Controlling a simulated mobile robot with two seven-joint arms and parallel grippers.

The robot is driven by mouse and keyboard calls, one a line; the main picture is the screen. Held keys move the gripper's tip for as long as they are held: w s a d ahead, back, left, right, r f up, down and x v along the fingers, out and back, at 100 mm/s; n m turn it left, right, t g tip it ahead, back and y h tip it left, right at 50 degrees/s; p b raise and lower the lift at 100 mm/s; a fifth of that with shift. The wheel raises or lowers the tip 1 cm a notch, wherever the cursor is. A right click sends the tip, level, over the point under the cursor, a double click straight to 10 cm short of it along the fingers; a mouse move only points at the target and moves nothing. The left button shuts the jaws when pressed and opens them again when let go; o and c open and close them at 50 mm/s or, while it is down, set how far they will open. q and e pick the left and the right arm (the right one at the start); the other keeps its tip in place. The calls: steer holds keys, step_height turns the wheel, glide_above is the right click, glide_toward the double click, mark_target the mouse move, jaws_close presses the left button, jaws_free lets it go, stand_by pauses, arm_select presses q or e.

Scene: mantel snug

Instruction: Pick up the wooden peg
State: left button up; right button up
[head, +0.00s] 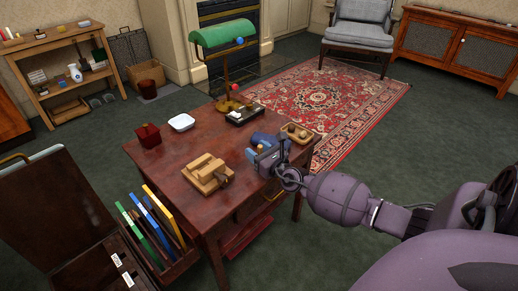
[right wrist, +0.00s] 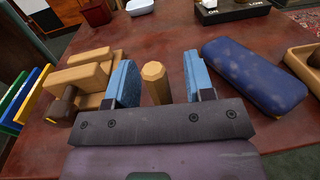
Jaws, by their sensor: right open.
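The wooden peg (right wrist: 157,88) is light tan with a faceted top and stands upright on the table in the right wrist view. My right gripper (right wrist: 158,70) is open, with one blue-padded finger on each side of the peg. Gaps show between the peg and both fingers, so the jaws are not closed on it. In the head view my right gripper (head: 267,159) is low over the right part of the table, and it largely hides the peg there. My left gripper is in neither view.
A wooden block assembly (head: 206,174) sits left of the gripper on the table (head: 190,208). A blue case (right wrist: 255,75) lies close on the right, with a wooden tray (head: 298,133) beyond it. A black switch box (head: 244,114), white dish (head: 181,122) and red box (head: 148,135) stand farther back.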

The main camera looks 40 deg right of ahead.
steer(key=shift+w, duration=0.25)
steer(key=shift+c, duration=0.2)
jaws_close()
steer(key=shift+r, duration=0.1)
